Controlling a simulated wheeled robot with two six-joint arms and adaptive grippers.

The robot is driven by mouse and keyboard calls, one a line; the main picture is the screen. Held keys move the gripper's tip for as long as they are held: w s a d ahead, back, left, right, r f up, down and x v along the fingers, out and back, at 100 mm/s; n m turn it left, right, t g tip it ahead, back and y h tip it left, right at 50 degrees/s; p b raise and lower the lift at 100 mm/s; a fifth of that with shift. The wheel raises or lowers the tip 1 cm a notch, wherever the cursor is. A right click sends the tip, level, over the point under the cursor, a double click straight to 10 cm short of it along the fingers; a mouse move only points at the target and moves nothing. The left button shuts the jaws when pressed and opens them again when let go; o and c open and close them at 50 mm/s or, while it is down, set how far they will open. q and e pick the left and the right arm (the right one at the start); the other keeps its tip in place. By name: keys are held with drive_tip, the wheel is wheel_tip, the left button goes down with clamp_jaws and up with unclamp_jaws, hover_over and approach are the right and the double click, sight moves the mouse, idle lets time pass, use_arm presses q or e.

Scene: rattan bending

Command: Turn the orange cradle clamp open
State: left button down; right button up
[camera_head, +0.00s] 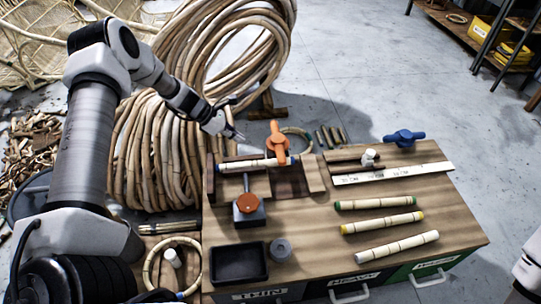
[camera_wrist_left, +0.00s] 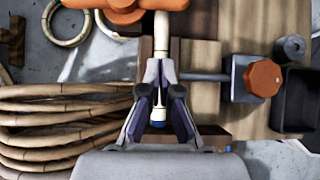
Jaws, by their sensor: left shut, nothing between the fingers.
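The orange cradle clamp (camera_head: 277,143) stands over the back of the workbench, its long handle pointing up and slightly back in the head view. It sits across a pale rattan piece (camera_head: 245,164) with blue ends, lying in the wooden cradle. My left gripper (camera_head: 239,136) is left of the clamp, above the bench, apart from it and empty. In the left wrist view my gripper's fingertips (camera_wrist_left: 159,66) are together, over the rattan piece (camera_wrist_left: 158,105). The clamp (camera_wrist_left: 125,8) is cut off at the top there. My right gripper is out of view.
An orange knob on a dark block (camera_head: 247,203) stands in front of the cradle, and shows in the wrist view (camera_wrist_left: 262,78). A blue clamp (camera_head: 404,138) is at the back right. Several rattan pieces (camera_head: 382,223) lie on the bench. Large rattan coils (camera_head: 150,160) stand left.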

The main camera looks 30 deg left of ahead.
sight(278, 145)
use_arm(q)
drive_tip(key=b+x, duration=0.3)
drive_tip(key=x, duration=0.7)
drive_tip(key=shift+s, duration=0.1)
drive_tip(key=w+d, duration=0.2)
drive_tip(key=d, duration=0.1)
drive_tip(key=shift+w+d+f+b, duration=0.2)
drive_tip(key=shift+w+f+b, duration=0.1)
drive_tip(key=shift+w+f, duration=0.1)
drive_tip(key=shift+d, duration=0.1)
drive_tip(key=shift+d, duration=0.1)
drive_tip(key=shift+d+n+t+b, duration=0.1)
drive_tip(key=shift+n+t+b, duration=0.2)
drive_tip(key=shift+n+b, duration=0.1)
